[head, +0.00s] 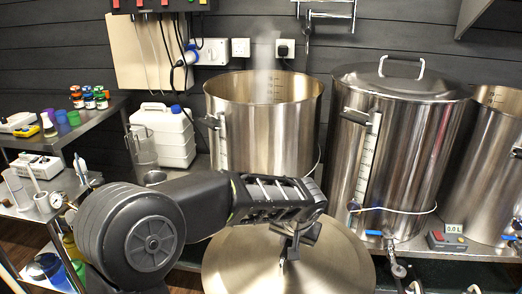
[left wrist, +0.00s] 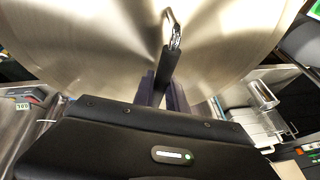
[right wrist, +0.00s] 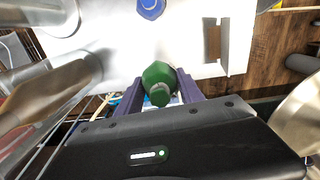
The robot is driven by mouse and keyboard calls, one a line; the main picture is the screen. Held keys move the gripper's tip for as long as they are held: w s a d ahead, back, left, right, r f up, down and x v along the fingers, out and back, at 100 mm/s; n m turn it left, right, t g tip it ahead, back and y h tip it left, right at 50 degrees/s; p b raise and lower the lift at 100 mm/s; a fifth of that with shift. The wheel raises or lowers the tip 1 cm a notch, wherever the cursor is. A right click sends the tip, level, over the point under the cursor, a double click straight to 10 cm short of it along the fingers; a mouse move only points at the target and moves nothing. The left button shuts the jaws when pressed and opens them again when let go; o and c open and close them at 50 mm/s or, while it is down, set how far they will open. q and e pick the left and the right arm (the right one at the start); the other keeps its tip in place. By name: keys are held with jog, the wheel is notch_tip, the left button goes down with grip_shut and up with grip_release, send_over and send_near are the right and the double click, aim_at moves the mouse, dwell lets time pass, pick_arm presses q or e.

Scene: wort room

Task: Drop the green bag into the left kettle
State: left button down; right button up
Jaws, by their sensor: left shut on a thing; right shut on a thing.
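The left kettle (head: 262,125) is a tall steel pot, open on top, with faint steam above it. My left gripper (head: 297,238) is shut on the handle (left wrist: 172,32) of a large round steel lid (head: 235,262), held in front of and below the left kettle. The lid also fills much of the left wrist view (left wrist: 110,45). My right gripper (right wrist: 159,90) is shut on the green bag (right wrist: 158,74), a small dark green bundle with a narrow neck. The right gripper and the bag are not in the head view.
A middle kettle (head: 400,150) has its lid on; another kettle (head: 495,150) stands at the right edge. A white canister (head: 165,135) stands left of the left kettle. Side shelves (head: 60,140) hold small jars and glassware. The space above the left kettle's opening looks clear.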

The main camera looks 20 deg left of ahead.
notch_tip(320, 180, up, 30)
jog(key=p, duration=2.4)
jog(key=shift+s+a+f+p, duration=0.25)
jog(key=shift+s+a+p, duration=0.15)
jog(key=shift+a, duration=0.1)
